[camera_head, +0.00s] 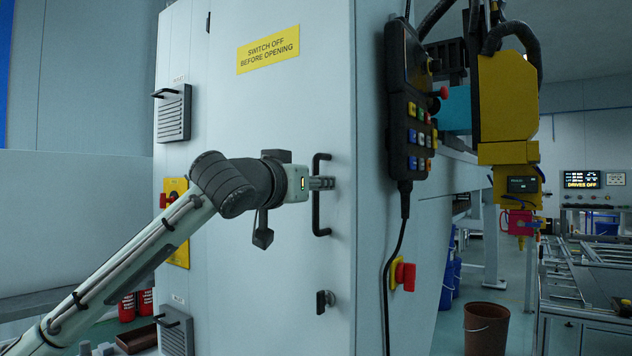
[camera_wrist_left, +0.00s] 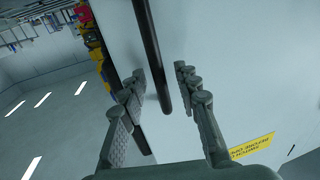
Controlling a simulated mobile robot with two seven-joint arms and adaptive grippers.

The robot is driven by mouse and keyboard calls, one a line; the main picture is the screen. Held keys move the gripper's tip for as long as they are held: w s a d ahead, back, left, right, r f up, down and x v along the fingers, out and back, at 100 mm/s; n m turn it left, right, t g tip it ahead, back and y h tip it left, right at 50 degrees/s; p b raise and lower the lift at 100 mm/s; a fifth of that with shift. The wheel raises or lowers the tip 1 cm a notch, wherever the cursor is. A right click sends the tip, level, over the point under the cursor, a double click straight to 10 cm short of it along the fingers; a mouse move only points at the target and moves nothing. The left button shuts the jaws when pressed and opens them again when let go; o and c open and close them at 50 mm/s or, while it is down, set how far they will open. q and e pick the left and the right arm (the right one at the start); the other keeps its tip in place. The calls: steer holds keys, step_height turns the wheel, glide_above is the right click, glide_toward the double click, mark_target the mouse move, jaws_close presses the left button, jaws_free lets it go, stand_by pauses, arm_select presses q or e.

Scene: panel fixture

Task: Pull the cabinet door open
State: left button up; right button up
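The pale cabinet door (camera_head: 240,270) is closed flush in the cabinet front, with a yellow "SWITCH OFF BEFORE OPENING" label (camera_head: 268,49). A dark vertical bar handle (camera_head: 317,214) stands near its right edge. My left gripper (camera_head: 326,183) is at the middle of the handle. In the left wrist view the gripper (camera_wrist_left: 160,78) is open, its fingers on either side of the handle bar (camera_wrist_left: 149,38), with gaps visible between bar and fingers. The fingertips partly overlap the handle in the head view. My right gripper is not in view.
A small dark latch (camera_head: 325,301) sits below the handle. A control pendant (camera_head: 408,105) with a hanging cable and a red knob (camera_head: 404,276) are on the cabinet's right side. A yellow machine (camera_head: 508,97) hangs further right. A brown bucket (camera_head: 486,328) stands on the floor.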

arm_select(q)
steer(key=shift+w+d, duration=0.2)
steer(key=shift+w, duration=0.15)
jaws_close()
